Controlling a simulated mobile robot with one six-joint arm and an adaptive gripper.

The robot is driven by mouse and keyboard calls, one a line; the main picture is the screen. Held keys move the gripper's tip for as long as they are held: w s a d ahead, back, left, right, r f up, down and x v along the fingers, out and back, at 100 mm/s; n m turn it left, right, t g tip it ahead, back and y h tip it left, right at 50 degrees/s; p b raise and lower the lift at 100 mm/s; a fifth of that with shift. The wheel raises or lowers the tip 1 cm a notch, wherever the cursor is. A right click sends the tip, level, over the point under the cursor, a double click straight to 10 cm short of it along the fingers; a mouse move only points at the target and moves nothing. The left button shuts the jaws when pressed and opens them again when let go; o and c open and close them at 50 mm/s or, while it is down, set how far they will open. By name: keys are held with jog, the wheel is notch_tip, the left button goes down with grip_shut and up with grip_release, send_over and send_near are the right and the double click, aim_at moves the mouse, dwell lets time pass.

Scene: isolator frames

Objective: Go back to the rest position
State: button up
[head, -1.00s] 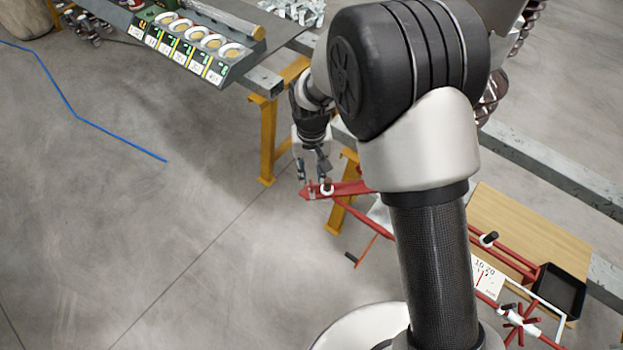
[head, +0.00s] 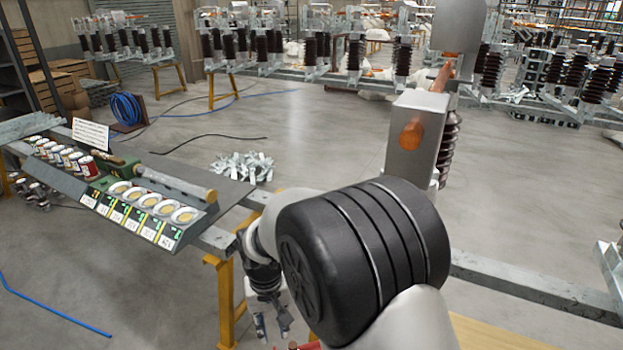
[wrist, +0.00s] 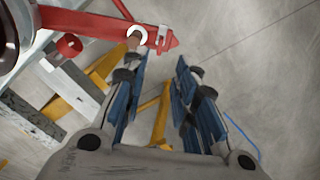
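My gripper (wrist: 161,85) is open and empty in the wrist view, with its two blue-padded fingers apart. The tip of a red bar (wrist: 90,24) with a white ring and a brown peg (wrist: 134,42) lies just beyond the left finger, apart from it as far as I can tell. In the head view my gripper (head: 270,325) hangs low beside the yellow trestle, partly cut off by the bottom edge. My own arm hides much of the middle of that view.
A bench with a rack of cups (head: 150,205) and several cans stands at the left. A grey steel beam (head: 530,285) runs to the right. A metal box with an orange rod (head: 415,135) stands behind my arm. Open concrete floor (head: 330,135) lies beyond.

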jog(key=s+d+r+m+t, duration=0.1)
jog(key=s+d+r, duration=0.2)
jog(key=d+r, duration=0.5)
jog(key=s+d+r+m+t, duration=0.1)
jog(key=s+d+r, duration=0.1)
jog(key=d+r, duration=0.55)
jog(key=s+d+r+m+t, duration=0.1)
jog(key=s+d+r, duration=0.1)
jog(key=s+d, duration=0.3)
jog(key=s+d+r+m+t, duration=0.1)
jog(key=s+d+r, duration=0.1)
jog(key=s+d, duration=0.4)
jog(key=s, duration=0.4)
jog(key=shift+s+r+t, duration=0.15)
jog(key=shift+r+t, duration=0.15)
jog(key=shift+r, duration=0.05)
